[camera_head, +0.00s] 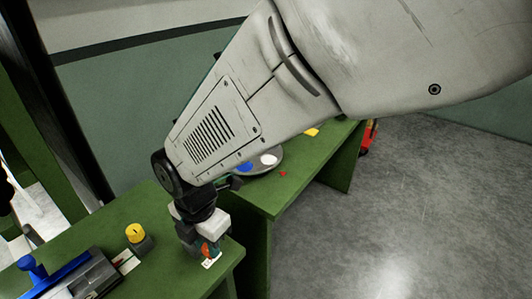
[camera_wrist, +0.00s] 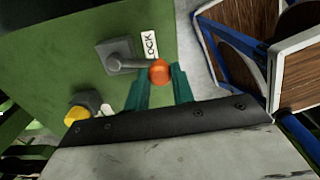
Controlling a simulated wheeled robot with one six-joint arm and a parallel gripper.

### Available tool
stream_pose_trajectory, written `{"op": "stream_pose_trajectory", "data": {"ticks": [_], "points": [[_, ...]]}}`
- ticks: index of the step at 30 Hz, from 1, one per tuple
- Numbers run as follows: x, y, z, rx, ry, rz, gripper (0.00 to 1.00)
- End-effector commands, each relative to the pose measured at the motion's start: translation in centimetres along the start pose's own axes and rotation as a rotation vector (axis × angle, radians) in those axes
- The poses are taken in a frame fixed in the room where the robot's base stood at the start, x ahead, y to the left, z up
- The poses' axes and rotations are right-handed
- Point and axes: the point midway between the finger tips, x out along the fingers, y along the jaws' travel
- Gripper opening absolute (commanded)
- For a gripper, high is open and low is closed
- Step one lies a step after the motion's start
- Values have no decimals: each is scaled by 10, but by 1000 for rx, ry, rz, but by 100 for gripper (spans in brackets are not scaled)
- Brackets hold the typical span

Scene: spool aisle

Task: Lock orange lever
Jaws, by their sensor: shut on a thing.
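The orange lever's round knob (camera_wrist: 159,72) shows in the wrist view at the end of a grey handle (camera_wrist: 130,65) on a square grey base (camera_wrist: 114,55). My gripper (camera_wrist: 162,84) has its two green fingers around the knob, one on each side. In the head view my gripper (camera_head: 206,250) is low over the green bench's near right corner, and a little of the orange knob (camera_head: 206,249) shows between its parts.
A yellow knob (camera_head: 135,233) on a grey base stands left of my gripper on the green bench (camera_head: 190,284). A blue-handled device (camera_head: 62,279) lies further left. A round grey tray (camera_head: 268,165) with coloured pieces sits on the bench behind. Grey floor (camera_head: 400,210) is open at right.

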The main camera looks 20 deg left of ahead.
Motion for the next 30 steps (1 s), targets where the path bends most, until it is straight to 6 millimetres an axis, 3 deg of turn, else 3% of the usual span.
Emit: {"op": "stream_pose_trajectory", "data": {"ticks": [2,3,5,14,30], "points": [[-3,3,3,1,-4,12,0],[-3,3,3,1,-4,11,36],[-3,3,2,1,-4,10,47],[-4,1,1,1,-2,5,47],[-76,2,2,1,-3,7,47]]}}
